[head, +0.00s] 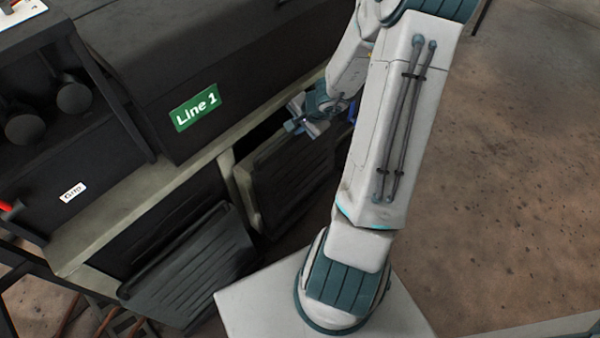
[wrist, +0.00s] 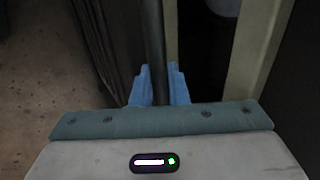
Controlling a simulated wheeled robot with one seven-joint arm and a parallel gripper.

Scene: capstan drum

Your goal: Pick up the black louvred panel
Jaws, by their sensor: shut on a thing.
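A black louvred panel (head: 292,178) stands tilted in front of the right-hand opening of the machine frame, below the Line 1 cabinet. My gripper (head: 303,126) is at its top edge in the head view. In the wrist view my gripper's blue fingers (wrist: 159,82) are shut on the top edge of this panel (wrist: 105,40), one finger on each side. The louvres face left in that view. My arm hides the panel's right end in the head view. A second black louvred panel (head: 195,265) leans outward at the left-hand opening, apart from my gripper.
A pale frame post (head: 235,175) stands between the two openings, and a pale post (wrist: 255,50) runs close right of my gripper in the wrist view. The black cabinet with the green Line 1 sign (head: 195,107) overhangs the panels. Brown floor (head: 510,180) is clear at right.

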